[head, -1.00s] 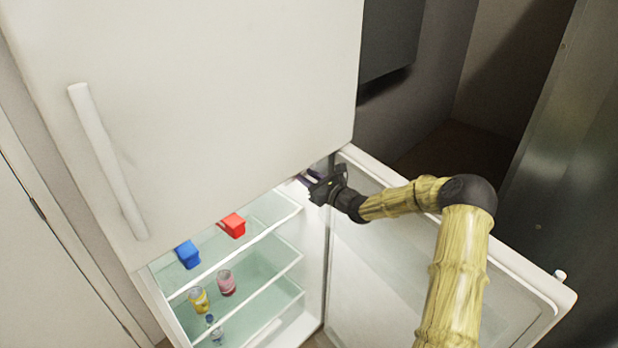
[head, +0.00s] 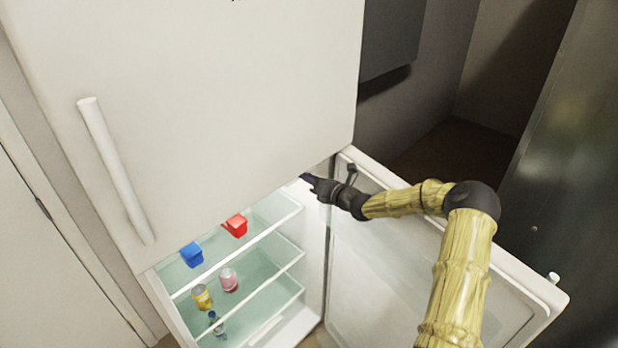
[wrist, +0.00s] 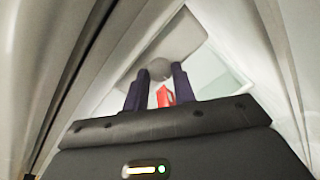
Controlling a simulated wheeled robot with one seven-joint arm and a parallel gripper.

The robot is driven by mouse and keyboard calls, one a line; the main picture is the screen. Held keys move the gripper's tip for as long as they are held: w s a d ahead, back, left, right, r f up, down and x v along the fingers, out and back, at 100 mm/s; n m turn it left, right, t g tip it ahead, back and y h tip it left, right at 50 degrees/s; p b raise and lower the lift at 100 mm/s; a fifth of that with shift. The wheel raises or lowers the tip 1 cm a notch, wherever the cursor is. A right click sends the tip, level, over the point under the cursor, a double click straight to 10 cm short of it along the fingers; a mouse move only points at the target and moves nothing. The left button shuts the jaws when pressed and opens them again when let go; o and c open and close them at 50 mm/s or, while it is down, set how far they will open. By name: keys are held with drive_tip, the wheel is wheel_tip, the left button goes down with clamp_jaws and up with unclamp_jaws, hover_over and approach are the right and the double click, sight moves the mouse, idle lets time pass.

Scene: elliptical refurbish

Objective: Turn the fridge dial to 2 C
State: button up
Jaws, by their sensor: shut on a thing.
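The fridge's lower compartment (head: 262,262) is open, with its door (head: 370,265) swung out to the right. My gripper (head: 307,178) reaches in at the top right of the opening, under the edge of the upper door. In the wrist view the dark fingers of my gripper (wrist: 159,78) are shut on a small pale grey rounded piece, the dial (wrist: 158,71), below a larger pale rounded housing (wrist: 172,42). Its numbers and pointer cannot be read. In the head view the dial is hidden by the upper door and my gripper.
A red container (head: 235,226) and a blue container (head: 191,254) stand on the upper glass shelf. A pink jar (head: 228,280), a yellow can (head: 202,297) and a small bottle (head: 216,323) stand lower. The closed upper door (head: 220,110) hangs close above my gripper.

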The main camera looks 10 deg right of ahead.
drive_tip(key=shift+d+r, duration=0.1)
drive_tip(key=shift+d, duration=0.05)
drive_tip(key=o, duration=1)
